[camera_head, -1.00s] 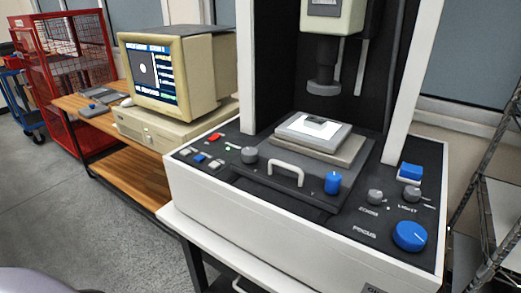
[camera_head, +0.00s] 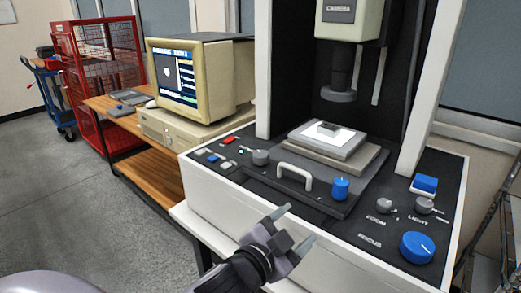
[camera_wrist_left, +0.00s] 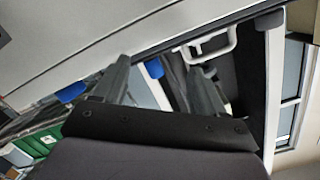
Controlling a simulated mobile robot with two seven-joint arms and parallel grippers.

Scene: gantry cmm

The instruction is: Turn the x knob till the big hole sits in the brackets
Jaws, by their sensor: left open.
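The machine's deck carries a grey knob (camera_head: 260,158) left of the white handle and a blue knob (camera_head: 341,188) right of it; their labels are too small to read. My left gripper (camera_head: 292,226) is open and empty in front of the machine's front edge, apart from both knobs. In the wrist view its open fingers (camera_wrist_left: 160,80) show, with a blue knob (camera_wrist_left: 155,68) beyond them and a grey knob (camera_wrist_left: 269,20) at upper right. The monitor (camera_head: 180,78) shows a pale round spot on a dark field; brackets cannot be made out. My right gripper is out of view.
The white handle (camera_head: 294,175) stands up between the two knobs. A stage plate (camera_head: 329,138) sits under the camera column (camera_head: 340,75). A large blue focus knob (camera_head: 417,247) is at the right. A wooden desk (camera_head: 150,160) and red cage (camera_head: 100,65) stand left.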

